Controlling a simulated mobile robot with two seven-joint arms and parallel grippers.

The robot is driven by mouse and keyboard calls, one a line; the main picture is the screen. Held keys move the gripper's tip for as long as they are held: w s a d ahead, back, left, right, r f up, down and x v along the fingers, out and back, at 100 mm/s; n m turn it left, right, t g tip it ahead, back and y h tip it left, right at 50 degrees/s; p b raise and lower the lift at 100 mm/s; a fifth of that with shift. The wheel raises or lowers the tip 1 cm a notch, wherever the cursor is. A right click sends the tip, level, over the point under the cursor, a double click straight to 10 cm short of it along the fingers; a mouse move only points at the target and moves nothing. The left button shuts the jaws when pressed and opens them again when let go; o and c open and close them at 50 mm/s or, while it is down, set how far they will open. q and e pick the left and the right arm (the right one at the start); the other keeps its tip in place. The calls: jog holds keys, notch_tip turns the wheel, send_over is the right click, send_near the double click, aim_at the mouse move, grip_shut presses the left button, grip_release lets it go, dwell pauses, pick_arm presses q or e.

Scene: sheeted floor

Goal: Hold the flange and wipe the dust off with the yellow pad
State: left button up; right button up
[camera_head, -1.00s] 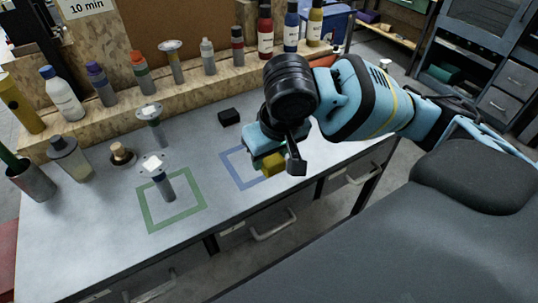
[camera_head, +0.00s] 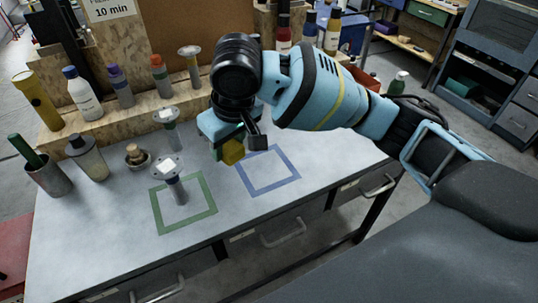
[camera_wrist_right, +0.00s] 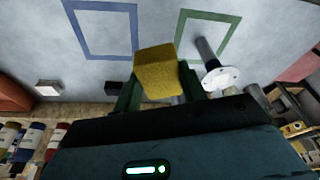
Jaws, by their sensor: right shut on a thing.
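A flange (camera_head: 176,187) with a pale round top disc and a grey stem stands upright inside the green square outline. A lighter patch shows on its disc. In the right wrist view, the flange (camera_wrist_right: 222,77) is to the right of the pad and apart from it. My right gripper (camera_head: 238,146) is shut on the yellow pad (camera_head: 234,152). It holds the pad above the table, between the green and blue squares. The pad (camera_wrist_right: 157,72) hangs between the fingers in the right wrist view. My left gripper is not in view.
A second flange-topped piece (camera_head: 167,117) stands behind the first. A small round item (camera_head: 135,156), a clear bottle (camera_head: 88,158) and a cup (camera_head: 48,174) stand at left. Bottles line the wooden ledge (camera_head: 110,122). The blue square (camera_head: 285,183) is empty.

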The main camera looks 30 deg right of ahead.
jog(key=w+a+r+n, duration=0.2)
jog(key=a, duration=0.4)
jog(key=w+a+r+n+y, duration=0.1)
jog(key=w+a+r+n, duration=0.2)
jog(key=a, duration=0.3)
jog(key=shift+w+a+g, duration=0.3)
jog(key=shift+w, duration=0.05)
